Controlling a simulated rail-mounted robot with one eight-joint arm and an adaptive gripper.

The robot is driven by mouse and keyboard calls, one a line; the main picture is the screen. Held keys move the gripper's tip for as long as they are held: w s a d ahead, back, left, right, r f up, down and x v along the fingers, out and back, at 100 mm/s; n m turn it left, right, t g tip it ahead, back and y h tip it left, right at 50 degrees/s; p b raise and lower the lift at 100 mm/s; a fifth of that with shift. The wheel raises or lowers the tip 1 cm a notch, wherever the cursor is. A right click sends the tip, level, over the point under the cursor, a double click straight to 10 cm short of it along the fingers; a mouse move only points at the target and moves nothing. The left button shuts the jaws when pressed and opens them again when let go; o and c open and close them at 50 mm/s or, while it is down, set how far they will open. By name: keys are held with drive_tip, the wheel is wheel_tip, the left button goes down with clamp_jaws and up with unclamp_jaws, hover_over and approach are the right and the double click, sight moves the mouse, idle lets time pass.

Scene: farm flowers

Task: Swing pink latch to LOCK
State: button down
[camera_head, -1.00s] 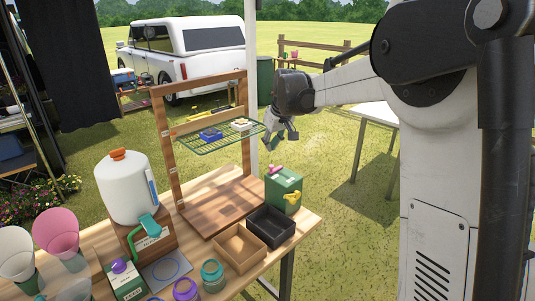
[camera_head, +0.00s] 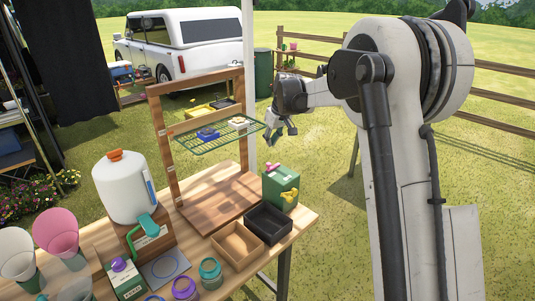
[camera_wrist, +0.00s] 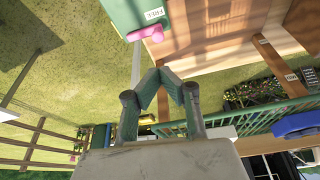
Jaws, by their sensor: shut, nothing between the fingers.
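The pink latch (camera_head: 271,167) is on top of the green box (camera_head: 278,186), near its back-left edge. My gripper (camera_head: 278,138) is in the air above and behind the box, right of the wire shelf, apart from the latch. In the wrist view its green fingers (camera_wrist: 158,76) meet at the tips, with nothing between them.
The green wire shelf (camera_head: 212,139) on a wooden frame stands close left of my gripper. A black tray (camera_head: 265,234) and a wooden tray (camera_head: 233,251) sit in front of the box. Open grass lies to the right.

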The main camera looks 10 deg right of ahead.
drive_tip(key=p+x, duration=0.1)
drive_tip(key=x, duration=0.8)
drive_tip(key=shift+f, duration=0.35)
drive_tip(key=shift+a, duration=0.25)
